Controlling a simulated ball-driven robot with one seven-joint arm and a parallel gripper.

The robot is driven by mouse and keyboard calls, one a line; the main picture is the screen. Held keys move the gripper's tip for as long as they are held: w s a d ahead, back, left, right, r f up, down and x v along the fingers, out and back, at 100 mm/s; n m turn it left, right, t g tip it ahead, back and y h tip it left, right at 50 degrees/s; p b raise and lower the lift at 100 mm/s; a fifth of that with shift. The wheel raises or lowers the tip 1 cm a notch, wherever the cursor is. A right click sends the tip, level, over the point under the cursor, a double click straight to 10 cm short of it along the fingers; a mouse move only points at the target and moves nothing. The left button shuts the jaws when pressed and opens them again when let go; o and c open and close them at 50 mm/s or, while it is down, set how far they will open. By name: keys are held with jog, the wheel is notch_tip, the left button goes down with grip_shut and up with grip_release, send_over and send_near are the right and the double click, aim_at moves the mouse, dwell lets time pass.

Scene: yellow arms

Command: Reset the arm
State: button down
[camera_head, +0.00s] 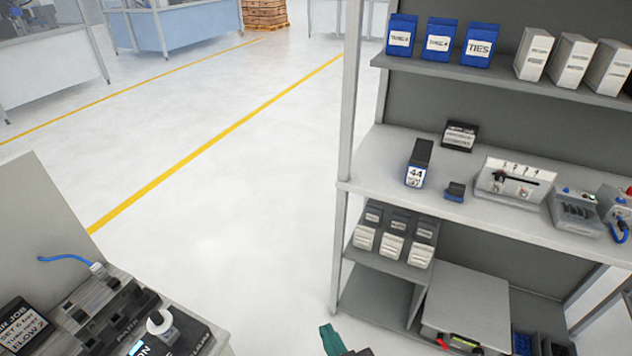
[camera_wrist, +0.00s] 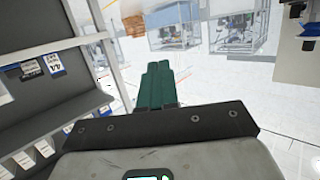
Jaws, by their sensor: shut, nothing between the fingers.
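My gripper (camera_head: 328,338) shows at the bottom edge of the head view, with only its green fingertips and a bit of dark mount in frame. In the wrist view my gripper (camera_wrist: 158,70) has its two green fingers side by side, shut, with nothing between them. It is in free space over the pale floor, apart from the shelf and the bench. Most of my arm is out of view.
A grey shelf unit (camera_head: 460,205) with boxes and devices stands at right; its shelves also show at left in the wrist view (camera_wrist: 60,95). A bench with dark equipment (camera_head: 120,310) is at lower left. The floor (camera_head: 240,220) between them is clear, with yellow lines.

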jog(key=s+d+f+m+g+h, duration=0.2)
jog(key=s+d+f+g+h, duration=0.1)
jog(key=d, duration=0.6)
jog(key=s+d+f+m+g+h, duration=0.2)
jog(key=s+d+f+h, duration=0.15)
jog(key=d, duration=0.65)
jog(key=s+d+f+g, duration=0.1)
jog(key=s+d+g, duration=0.2)
jog(key=s, duration=0.5)
jog(key=s+d+f+m+g, duration=0.1)
jog(key=s+d+g, duration=0.3)
jog(key=s, duration=0.4)
jog(key=shift+g, duration=0.5)
